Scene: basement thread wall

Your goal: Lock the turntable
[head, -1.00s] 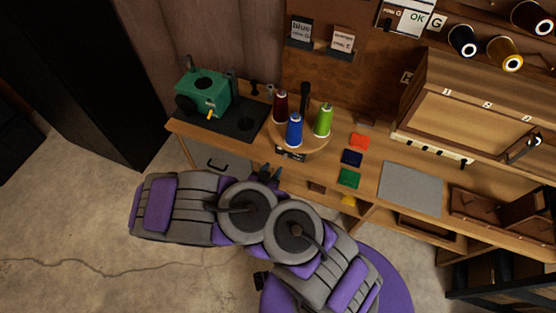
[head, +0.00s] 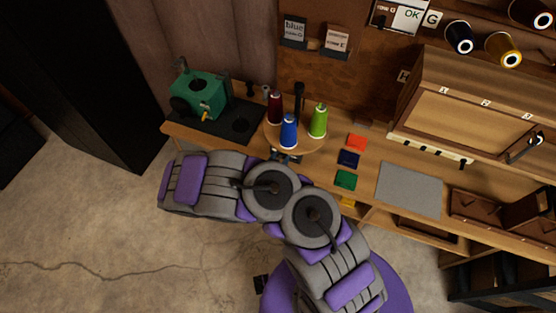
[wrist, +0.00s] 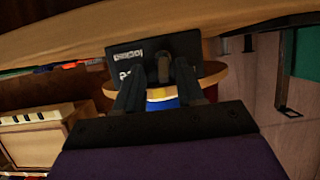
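The round wooden turntable (head: 296,139) stands on the bench and carries a dark red spool (head: 275,107), a blue spool (head: 289,131) and a green spool (head: 318,120). In the wrist view, which looks upside down, its rim (wrist: 213,73) shows behind my fingers. A dark plate (wrist: 124,59) with white lettering, seemingly "locked", sits at the turntable's front. A small dark lever-like part (wrist: 163,66) stands out at the plate. My gripper (wrist: 162,82) is open, its two fingers apart around the line to this part. Contact cannot be told. In the head view my arm mostly hides the gripper.
A green machine (head: 200,95) on a dark base stands left of the turntable. Orange, navy and green patches (head: 346,180) and a grey mat (head: 409,190) lie to the right. A wooden cabinet (head: 470,115) stands behind them. The floor in front is clear.

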